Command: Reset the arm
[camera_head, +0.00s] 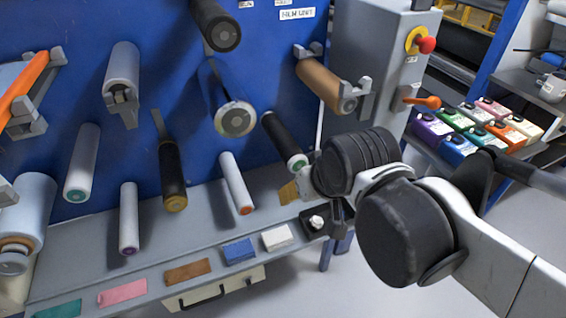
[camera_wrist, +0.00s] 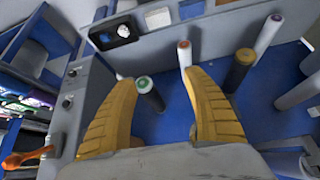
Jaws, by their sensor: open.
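My gripper (camera_head: 289,192) is at the right end of the blue machine panel, above the grey ledge. In the wrist view its two yellow fingers (camera_wrist: 159,77) are spread apart, with nothing held between them. A black roller with a green end (camera_wrist: 146,86) shows beyond the gap between the fingers. This roller (camera_head: 283,138) is beside my gripper in the head view, still on the panel. I cannot tell whether the gripper touches it. My arm hides part of the floor and cabinet at the right.
Several rollers stick out of the blue panel (camera_head: 275,25). The grey ledge (camera_head: 110,272) bears coloured blocks and a black tray (camera_head: 312,228). A control box (camera_head: 385,60) has a red button (camera_head: 426,45) and an orange handle (camera_head: 425,102). Coloured containers (camera_head: 458,145) stand at the right.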

